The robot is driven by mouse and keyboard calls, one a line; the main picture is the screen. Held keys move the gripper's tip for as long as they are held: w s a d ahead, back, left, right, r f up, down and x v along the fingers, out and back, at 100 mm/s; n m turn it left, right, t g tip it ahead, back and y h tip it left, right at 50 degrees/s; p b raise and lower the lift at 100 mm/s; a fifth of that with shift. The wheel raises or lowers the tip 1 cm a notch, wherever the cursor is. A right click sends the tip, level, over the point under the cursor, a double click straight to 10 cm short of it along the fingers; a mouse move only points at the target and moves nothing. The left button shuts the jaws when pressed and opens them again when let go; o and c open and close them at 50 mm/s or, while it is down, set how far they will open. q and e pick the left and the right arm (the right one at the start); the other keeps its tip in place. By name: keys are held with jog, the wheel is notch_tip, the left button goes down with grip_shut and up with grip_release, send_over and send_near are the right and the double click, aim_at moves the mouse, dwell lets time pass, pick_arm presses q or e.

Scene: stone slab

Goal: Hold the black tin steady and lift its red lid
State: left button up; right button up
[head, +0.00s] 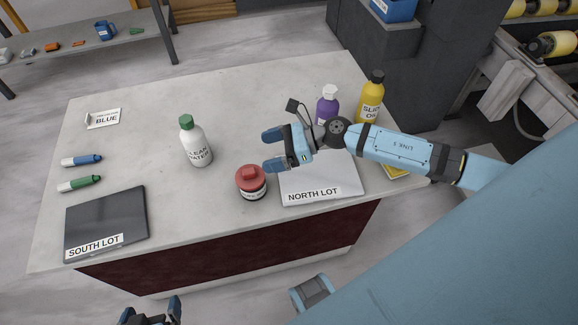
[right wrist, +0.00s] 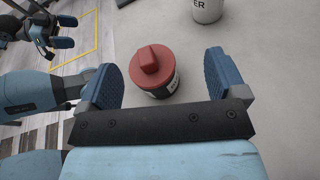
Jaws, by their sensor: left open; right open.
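The black tin (head: 252,191) with its red lid (head: 250,178) stands upright near the front middle of the stone slab. In the right wrist view the red lid (right wrist: 151,66) has a raised grip bar, and the tin (right wrist: 165,90) shows below it. My right gripper (head: 270,150) is open and empty, above the slab and just behind and right of the tin, not touching it. In the right wrist view its two blue fingers (right wrist: 170,80) stand apart either side of the tin in the picture. My left gripper (head: 152,308) is open and empty, low in front of the slab.
Purple (head: 327,102) and yellow (head: 370,97) bottles stand behind my right arm. Markers (head: 80,183) lie left.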

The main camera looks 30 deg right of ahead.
aim_at(256, 183)
jog(key=s+d+f+n, duration=0.1)
jog(key=s+d+f+g+h, duration=0.1)
jog(key=f, duration=0.1)
jog(key=s+f+n+g+h, duration=0.1)
jog(key=shift+s+d+f+n, duration=0.1)
jog(key=shift+d+f+n, duration=0.2)
jog(key=shift+d+f, duration=0.1)
jog(key=shift+b+x, duration=0.95)
jog(key=shift+x, duration=3.95)
jog(key=shift+s, duration=0.15)
jog(key=c, duration=1.1)
